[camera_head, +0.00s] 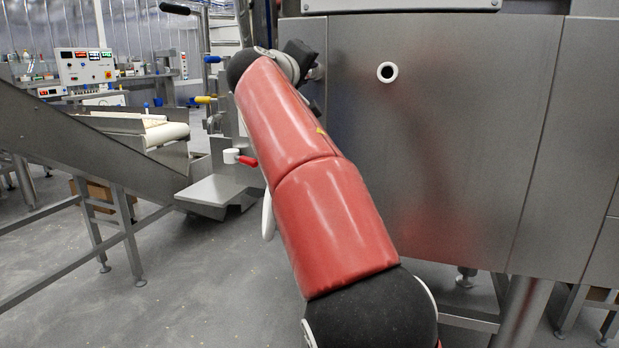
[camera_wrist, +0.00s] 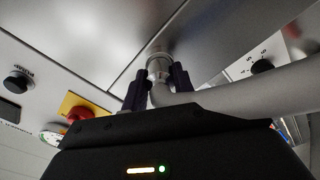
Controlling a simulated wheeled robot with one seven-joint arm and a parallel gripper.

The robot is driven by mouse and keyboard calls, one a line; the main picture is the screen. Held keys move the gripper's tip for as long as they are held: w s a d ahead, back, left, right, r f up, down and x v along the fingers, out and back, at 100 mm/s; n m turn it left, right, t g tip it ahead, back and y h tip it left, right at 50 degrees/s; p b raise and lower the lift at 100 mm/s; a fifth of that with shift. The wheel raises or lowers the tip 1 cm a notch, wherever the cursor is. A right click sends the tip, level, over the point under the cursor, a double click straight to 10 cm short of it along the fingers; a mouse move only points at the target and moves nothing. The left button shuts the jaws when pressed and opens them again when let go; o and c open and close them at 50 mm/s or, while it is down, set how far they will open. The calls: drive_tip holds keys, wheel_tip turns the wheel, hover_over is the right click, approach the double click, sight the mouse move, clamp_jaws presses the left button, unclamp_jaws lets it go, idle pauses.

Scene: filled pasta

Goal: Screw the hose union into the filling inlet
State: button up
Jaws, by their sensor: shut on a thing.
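In the wrist view, my gripper (camera_wrist: 158,82) has its two dark fingers on either side of a pale grey hose union (camera_wrist: 157,66) and is shut on it. The union points up, and its top end meets or nearly meets a steel surface. A thick pale hose (camera_wrist: 250,94) bends from the union between the fingers and runs off to the right. The filling inlet is not clearly visible at the union's top, so I cannot tell whether the threads are engaged.
In the wrist view, a red stop button (camera_wrist: 79,114) on yellow and a black knob (camera_wrist: 18,81) are on the left; another knob (camera_wrist: 262,66) is right. A conveyor (camera_head: 75,150) stands left.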

drive_tip(key=m, duration=0.5)
drive_tip(key=shift+b, duration=0.4)
drive_tip(key=m+b, duration=0.1)
drive_tip(key=m, duration=0.7)
drive_tip(key=shift+b, duration=0.35)
drive_tip(key=m, duration=0.3)
drive_tip(key=shift+m, duration=0.3)
